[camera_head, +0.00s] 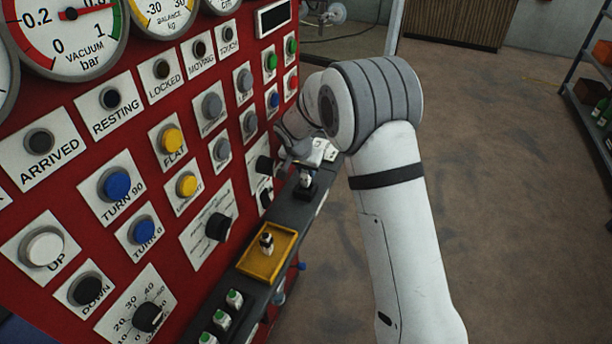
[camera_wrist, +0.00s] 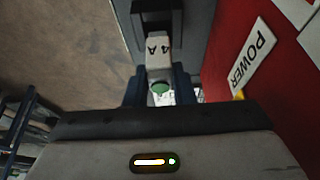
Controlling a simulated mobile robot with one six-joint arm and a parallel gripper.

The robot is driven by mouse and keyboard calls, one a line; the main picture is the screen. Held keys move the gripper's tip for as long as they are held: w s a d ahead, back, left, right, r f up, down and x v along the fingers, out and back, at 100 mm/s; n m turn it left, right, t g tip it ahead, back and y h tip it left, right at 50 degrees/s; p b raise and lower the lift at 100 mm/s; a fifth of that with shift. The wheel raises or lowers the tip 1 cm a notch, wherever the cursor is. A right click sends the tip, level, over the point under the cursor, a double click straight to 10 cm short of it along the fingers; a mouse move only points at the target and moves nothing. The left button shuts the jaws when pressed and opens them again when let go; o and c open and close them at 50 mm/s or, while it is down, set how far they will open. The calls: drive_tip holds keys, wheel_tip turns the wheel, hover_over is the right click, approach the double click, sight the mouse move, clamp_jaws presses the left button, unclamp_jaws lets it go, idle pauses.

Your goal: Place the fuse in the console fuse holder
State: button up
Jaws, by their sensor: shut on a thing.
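The fuse (camera_wrist: 158,52) is a pale block marked "4 A" with a green end, seen in the wrist view. My gripper (camera_wrist: 160,88) is shut on it, with a dark finger on each side of the green end. The fuse's far end is at a black holder (camera_wrist: 153,8); I cannot tell whether it is inside or just in front of it. In the head view my gripper (camera_head: 312,152) is over the console's dark ledge, close to a small black holder (camera_head: 308,190). The held fuse is hard to make out there.
The red console panel (camera_head: 75,190) with buttons and dials rises left of the ledge. A yellow tray (camera_head: 248,268) on the ledge holds a small black-and-white piece (camera_head: 266,243). Several green-topped pieces (camera_head: 222,318) stand nearer. A shelf (camera_head: 585,95) stands far right; the floor between is clear.

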sight(306, 179)
drive_tip(key=shift+f+p, duration=0.35)
drive_tip(key=shift+f, duration=1.35)
drive_tip(key=shift+f, duration=0.2)
drive_tip(key=o, duration=1)
drive_tip(key=shift+r, duration=0.5)
drive_tip(key=b+v, duration=0.1)
drive_tip(key=v, duration=1)
drive_tip(key=shift+s+r, duration=0.15)
drive_tip(key=shift+r, duration=0.1)
